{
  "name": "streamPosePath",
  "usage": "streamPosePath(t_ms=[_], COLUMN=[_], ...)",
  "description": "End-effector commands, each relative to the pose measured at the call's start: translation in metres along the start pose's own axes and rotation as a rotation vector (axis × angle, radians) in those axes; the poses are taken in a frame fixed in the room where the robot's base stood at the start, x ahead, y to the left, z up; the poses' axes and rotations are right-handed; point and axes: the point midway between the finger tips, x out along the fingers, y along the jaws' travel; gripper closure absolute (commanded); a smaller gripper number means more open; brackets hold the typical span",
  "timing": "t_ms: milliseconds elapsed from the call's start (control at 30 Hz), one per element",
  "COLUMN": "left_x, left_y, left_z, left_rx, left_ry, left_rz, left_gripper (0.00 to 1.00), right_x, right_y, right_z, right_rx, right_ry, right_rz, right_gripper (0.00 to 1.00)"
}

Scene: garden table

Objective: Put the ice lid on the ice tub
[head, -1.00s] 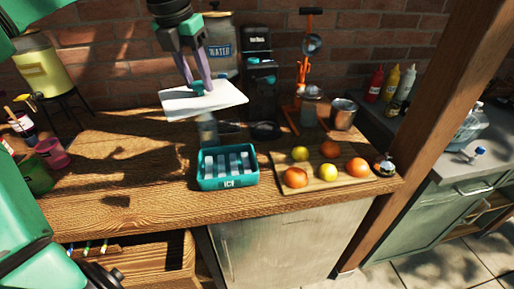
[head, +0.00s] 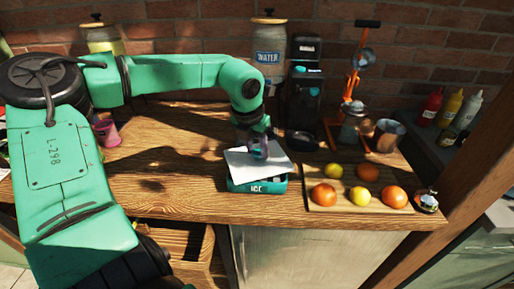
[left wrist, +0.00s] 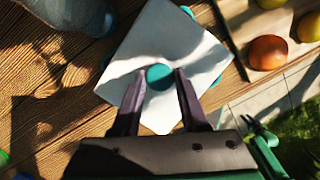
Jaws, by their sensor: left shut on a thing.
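The ice lid (head: 241,163) is a white square plate with a teal knob (left wrist: 160,77). My left gripper (head: 258,150) is shut on the knob from above. The teal ice tub (head: 262,187), marked ICE, stands on the wooden table below the lid. The lid covers most of its opening and hides its contents. The lid looks turned relative to the tub: in the left wrist view (left wrist: 190,60) it lies like a diamond, with teal bits of the tub showing past its edges. I cannot tell whether lid and tub touch. My right gripper is out of view.
A cutting board (head: 333,205) with several oranges and lemons lies right of the tub. A black machine (head: 304,90), a water jar (head: 268,50) and an orange press (head: 355,95) stand behind. A drawer (head: 190,240) is open below. The table's left part is mostly clear.

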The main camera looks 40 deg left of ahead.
Motion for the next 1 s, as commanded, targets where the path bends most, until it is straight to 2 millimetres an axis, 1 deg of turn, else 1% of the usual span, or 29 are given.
streamPosePath(t_ms=[67,233,433,467,500,533,833,900,967,1000], left_x=[0.005,0.005,0.011,0.01,0.009,0.009,0.008,0.002,-0.002,-0.01], left_y=[0.0,0.0,0.0,0.0,0.0,0.0,0.0,0.0,0.0,0.0], left_z=[-0.002,-0.001,-0.003,-0.003,-0.003,-0.003,-0.002,0.0,-0.001,0.0], left_rx=[0.0,-0.001,0.0,0.0,0.0,0.0,0.0,0.0,-0.001,-0.001], left_ry=[-0.001,-0.002,-0.002,-0.001,-0.001,-0.001,-0.001,-0.001,-0.004,-0.007], left_rz=[-0.001,0.0,0.0,0.0,0.0,0.0,0.0,0.0,0.0,0.0], left_gripper=[1.0,1.0,1.0,0.49,0.34,0.27,0.27,0.27,0.27,0.27], right_x=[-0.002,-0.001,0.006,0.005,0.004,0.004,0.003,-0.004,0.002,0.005], right_y=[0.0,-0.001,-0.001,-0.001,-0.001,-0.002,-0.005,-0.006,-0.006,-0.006], right_z=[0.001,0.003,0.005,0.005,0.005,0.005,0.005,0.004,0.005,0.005], right_rx=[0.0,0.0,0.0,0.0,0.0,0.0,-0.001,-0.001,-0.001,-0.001], right_ry=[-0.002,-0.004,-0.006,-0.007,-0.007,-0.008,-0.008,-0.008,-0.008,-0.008], right_rz=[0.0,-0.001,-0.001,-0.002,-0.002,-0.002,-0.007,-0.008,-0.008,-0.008], right_gripper=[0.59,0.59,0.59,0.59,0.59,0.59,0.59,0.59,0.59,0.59])
